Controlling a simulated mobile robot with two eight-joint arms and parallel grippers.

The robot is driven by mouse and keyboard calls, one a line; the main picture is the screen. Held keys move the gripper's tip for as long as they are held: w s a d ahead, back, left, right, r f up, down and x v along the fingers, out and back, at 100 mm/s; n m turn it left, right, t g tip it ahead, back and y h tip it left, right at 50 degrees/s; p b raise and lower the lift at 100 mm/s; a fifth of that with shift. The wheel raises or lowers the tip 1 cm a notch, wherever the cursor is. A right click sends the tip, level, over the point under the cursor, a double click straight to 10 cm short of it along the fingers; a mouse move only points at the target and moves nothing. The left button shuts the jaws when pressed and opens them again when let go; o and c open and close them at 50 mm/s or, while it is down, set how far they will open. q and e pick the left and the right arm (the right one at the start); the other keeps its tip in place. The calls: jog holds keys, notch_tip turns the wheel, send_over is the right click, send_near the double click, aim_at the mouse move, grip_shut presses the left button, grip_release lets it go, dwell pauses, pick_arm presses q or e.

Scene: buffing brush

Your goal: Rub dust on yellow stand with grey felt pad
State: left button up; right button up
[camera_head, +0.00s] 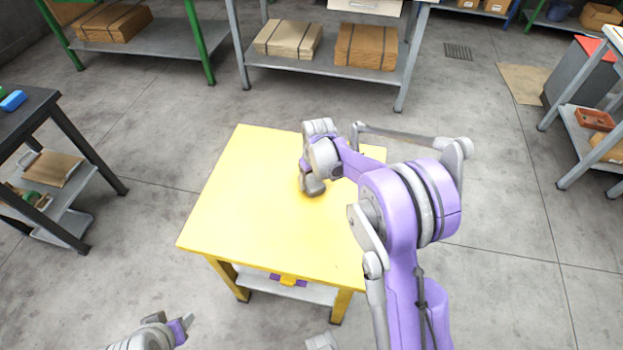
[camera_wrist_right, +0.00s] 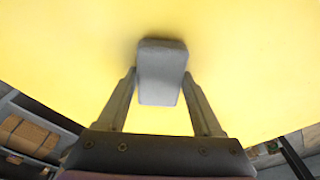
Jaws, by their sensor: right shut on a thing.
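The yellow stand (camera_head: 245,195) is a table with a flat yellow top in the middle of the head view. Its top also fills most of the right wrist view (camera_wrist_right: 60,50). My right gripper (camera_head: 307,176) is over the right half of the top, pointing down. In the right wrist view my right gripper (camera_wrist_right: 160,82) is shut on the grey felt pad (camera_wrist_right: 160,65), which is at the yellow surface with a dark shadow at its edge. I cannot make out dust on the top. My left gripper (camera_head: 172,328) is low at the left, away from the stand; its finger opening is unclear.
A dark table (camera_head: 30,105) stands at the left with a blue item (camera_head: 13,100) on it. Shelves with cardboard stacks (camera_head: 365,46) stand at the back. A shelf unit (camera_head: 585,135) is at the right. Grey floor is clear around the stand.

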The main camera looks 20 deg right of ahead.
notch_tip(320, 180, up, 2)
jog(key=shift+r, duration=0.1)
jog(key=shift+w+a+r+p, duration=0.15)
jog(key=shift+a+r+p, duration=0.05)
jog(key=shift+r+p, duration=1.75)
jog(key=shift+r, duration=1)
jog(key=shift+f, duration=0.1)
